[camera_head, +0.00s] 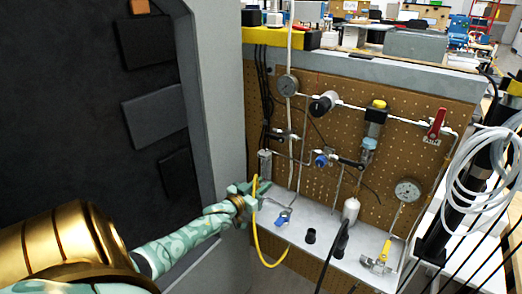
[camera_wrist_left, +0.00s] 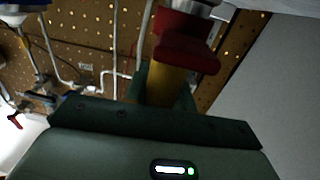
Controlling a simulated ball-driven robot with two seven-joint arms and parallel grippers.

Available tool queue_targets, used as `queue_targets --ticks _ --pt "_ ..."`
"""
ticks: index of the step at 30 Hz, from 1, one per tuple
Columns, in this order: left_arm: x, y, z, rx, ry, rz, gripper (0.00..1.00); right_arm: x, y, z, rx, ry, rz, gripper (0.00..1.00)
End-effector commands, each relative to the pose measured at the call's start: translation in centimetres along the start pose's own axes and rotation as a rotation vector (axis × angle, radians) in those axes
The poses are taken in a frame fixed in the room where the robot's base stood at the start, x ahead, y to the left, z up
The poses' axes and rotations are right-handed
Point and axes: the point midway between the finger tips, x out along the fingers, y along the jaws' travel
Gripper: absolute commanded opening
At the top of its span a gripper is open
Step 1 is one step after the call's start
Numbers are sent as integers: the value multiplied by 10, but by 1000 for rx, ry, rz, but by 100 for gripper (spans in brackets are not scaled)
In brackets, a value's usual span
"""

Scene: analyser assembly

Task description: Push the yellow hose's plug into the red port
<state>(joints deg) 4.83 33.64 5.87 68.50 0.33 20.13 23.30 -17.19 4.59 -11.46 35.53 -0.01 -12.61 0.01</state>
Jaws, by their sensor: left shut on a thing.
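My left gripper (camera_head: 248,190) is shut on the yellow hose (camera_head: 256,232) near its upper end, beside the pegboard's left edge. The hose hangs from the gripper in a loop below the grey shelf. In the left wrist view, the yellow hose end (camera_wrist_left: 168,86) stands between the dark fingers of the left gripper (camera_wrist_left: 165,95). A red port (camera_wrist_left: 188,48) on a silver fitting lies directly beyond it and overlaps it in the picture. I cannot tell whether the plug is inside the port, touching it or just short of it. My right gripper is not in view.
The pegboard (camera_head: 340,185) carries pipes, a gauge (camera_head: 288,85), a second gauge (camera_head: 407,190) and a red-handled valve (camera_head: 437,122). A grey shelf (camera_head: 335,240) runs below it. Coiled white tubing (camera_head: 480,180) hangs at right. A grey cabinet wall (camera_head: 226,100) stands close left.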

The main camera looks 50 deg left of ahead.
Motion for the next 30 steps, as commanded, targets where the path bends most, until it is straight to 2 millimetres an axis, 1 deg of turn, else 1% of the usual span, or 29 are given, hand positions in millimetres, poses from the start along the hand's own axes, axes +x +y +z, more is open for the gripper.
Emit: queue_targets --ticks 8,30 --pt "0 0 0 0 1 0 2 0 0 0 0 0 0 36" --pt "0 0 10 0 0 0 2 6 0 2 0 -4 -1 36"
